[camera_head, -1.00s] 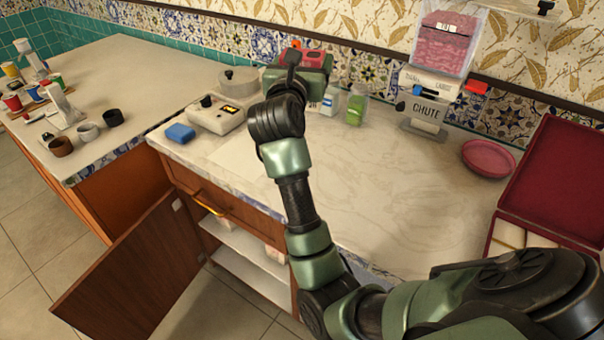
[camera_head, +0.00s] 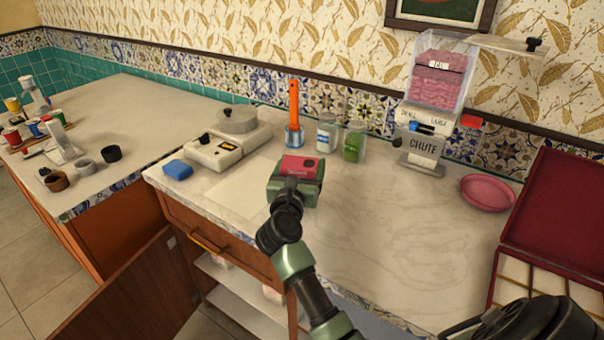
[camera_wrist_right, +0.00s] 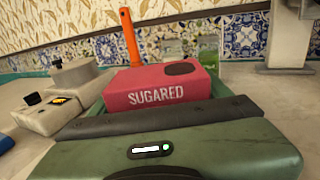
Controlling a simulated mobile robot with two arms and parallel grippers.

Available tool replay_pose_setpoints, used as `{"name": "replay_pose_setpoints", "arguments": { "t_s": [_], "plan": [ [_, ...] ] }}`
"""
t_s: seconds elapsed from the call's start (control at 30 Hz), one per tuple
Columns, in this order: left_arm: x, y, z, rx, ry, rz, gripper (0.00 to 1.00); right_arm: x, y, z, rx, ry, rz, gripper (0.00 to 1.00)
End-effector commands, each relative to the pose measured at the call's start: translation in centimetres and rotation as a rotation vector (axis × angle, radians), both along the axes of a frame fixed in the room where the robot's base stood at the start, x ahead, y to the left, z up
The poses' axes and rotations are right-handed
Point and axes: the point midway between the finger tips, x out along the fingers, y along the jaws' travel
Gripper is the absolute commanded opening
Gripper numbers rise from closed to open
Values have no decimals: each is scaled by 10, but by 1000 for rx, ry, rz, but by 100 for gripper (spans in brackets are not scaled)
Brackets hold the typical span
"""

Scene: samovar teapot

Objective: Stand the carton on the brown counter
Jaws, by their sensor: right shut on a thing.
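The carton is a red box marked "SUGARED" (camera_wrist_right: 155,90), with a dark oval on its top face. In the head view the carton (camera_head: 299,165) is over the pale stone-look worktop (camera_head: 400,235), in front of the jars. My right gripper (camera_head: 296,183) is shut on it, with green jaws around its sides. The carton's lower part is hidden by the gripper, so I cannot tell whether it touches the worktop. No plainly brown countertop shows; both counters have pale tops over brown wooden fronts. My left gripper is not in view.
A scale with a pot (camera_head: 228,145), a blue block (camera_head: 178,169), an orange-handled tool (camera_head: 294,115) and two jars stand behind and left. The chute dispenser (camera_head: 425,140), pink dish (camera_head: 487,193) and open red box (camera_head: 560,220) are right. Worktop between is clear.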

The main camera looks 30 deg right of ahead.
Motion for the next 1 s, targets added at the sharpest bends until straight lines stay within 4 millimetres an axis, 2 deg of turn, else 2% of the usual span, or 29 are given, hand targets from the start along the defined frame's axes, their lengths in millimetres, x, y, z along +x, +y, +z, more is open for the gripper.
{"name": "replay_pose_setpoints", "arguments": {
  "t_s": [0.03,0.13,0.53,0.57,0.63,1.0],
  "plan": [
    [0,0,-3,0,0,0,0,0,0,-9,-4,1,1,22],
    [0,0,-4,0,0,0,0,0,0,-19,-3,0,1,22],
    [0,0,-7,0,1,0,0,0,0,-24,-1,-3,1,22],
    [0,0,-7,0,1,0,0,0,0,-25,-1,-1,1,80],
    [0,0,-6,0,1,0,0,0,0,-24,-1,-1,1,99],
    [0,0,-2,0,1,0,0,0,0,-19,-1,-1,0,99]
  ]
}}
